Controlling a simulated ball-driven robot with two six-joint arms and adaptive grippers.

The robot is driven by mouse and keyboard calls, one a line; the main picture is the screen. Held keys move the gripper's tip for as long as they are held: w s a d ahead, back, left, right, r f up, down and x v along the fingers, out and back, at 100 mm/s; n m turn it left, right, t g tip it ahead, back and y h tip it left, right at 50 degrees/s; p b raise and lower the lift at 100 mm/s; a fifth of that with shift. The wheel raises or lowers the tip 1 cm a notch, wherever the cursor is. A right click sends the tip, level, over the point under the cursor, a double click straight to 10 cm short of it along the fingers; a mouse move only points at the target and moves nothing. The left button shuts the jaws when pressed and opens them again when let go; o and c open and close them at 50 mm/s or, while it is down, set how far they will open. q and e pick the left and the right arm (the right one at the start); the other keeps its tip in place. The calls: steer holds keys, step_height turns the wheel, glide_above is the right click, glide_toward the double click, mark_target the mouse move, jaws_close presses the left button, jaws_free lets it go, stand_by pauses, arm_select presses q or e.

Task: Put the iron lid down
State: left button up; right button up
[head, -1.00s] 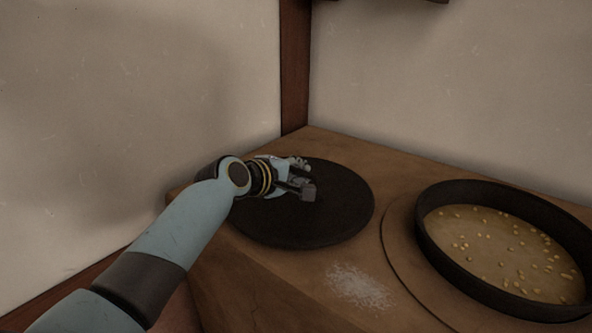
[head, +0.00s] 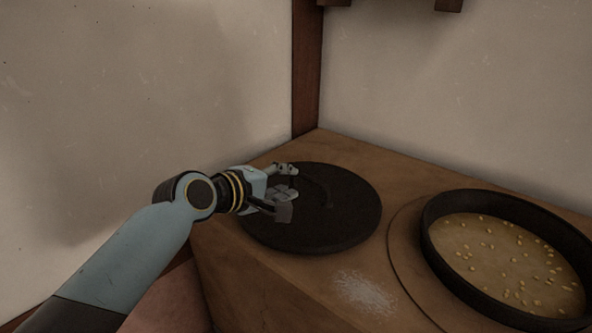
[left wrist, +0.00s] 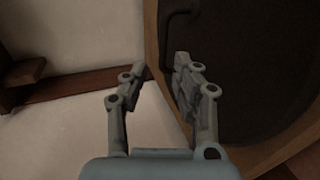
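The iron lid (head: 335,225) is a round, flat black disc lying on the wooden table at its far left corner. Its dark arched handle (head: 322,190) stands up from the top. My left gripper (head: 285,191) is open and empty, over the lid's left part, with its fingers to the left of the handle and apart from it. In the left wrist view the two spread fingers (left wrist: 155,84) have nothing between them. The lid (left wrist: 245,70) fills the upper right there, with the handle (left wrist: 177,20) beyond the fingertips. My right gripper is not in view.
A round black-rimmed pan (head: 437,255) with pale contents and several grains stands on a round wooden board (head: 397,245) at the right. White powder (head: 363,293) is scattered on the wooden table (head: 275,290). Walls meet behind the lid at a dark post (head: 306,80).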

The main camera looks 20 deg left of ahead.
arm_select(q)
steer(key=shift+v, duration=1.2)
steer(key=shift+s, duration=0.2)
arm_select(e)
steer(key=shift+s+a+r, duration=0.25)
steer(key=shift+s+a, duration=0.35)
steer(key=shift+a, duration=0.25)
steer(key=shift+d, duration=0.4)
